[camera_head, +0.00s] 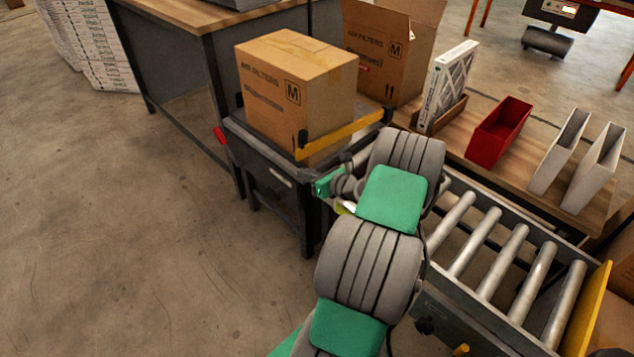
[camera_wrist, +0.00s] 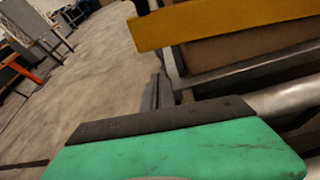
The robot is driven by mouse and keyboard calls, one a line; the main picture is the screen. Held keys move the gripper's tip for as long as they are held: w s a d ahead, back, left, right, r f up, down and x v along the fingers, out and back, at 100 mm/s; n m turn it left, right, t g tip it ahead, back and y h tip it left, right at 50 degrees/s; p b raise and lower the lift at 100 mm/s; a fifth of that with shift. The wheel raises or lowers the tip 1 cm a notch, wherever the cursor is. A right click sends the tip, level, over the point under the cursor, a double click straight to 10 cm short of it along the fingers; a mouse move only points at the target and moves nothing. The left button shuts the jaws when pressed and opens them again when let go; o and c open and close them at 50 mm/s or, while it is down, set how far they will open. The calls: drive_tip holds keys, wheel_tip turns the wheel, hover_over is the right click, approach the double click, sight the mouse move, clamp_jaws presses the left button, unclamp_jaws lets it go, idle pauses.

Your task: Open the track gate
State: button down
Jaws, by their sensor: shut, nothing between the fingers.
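The track gate is a yellow bar (camera_head: 340,133) across the track, in front of a cardboard box (camera_head: 285,90) marked M. In the wrist view the yellow bar (camera_wrist: 225,22) crosses the top, with brown cardboard showing just below it. My gripper (camera_head: 320,187) is shut and empty, on the near side of the bar and a little below it. Its green body with a dark edge (camera_wrist: 170,140) fills the bottom of the wrist view, with a visible gap to the bar. My arm hides part of the track, and the fingertips are hard to make out.
A roller track (camera_head: 500,245) runs to the lower right, ending at a yellow plate (camera_head: 584,312). Behind it, a wooden bench holds an open carton (camera_head: 375,60), a white filter (camera_head: 445,85), a red bin (camera_head: 498,132) and white holders (camera_head: 595,165). Floor at left is clear.

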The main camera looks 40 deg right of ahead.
drive_tip(key=shift+s+d+r, duration=0.1)
drive_tip(key=shift+d+r, duration=0.05)
drive_tip(key=shift+r, duration=0.7)
drive_tip(key=shift+d+r, duration=0.15)
drive_tip(key=shift+r, duration=0.65)
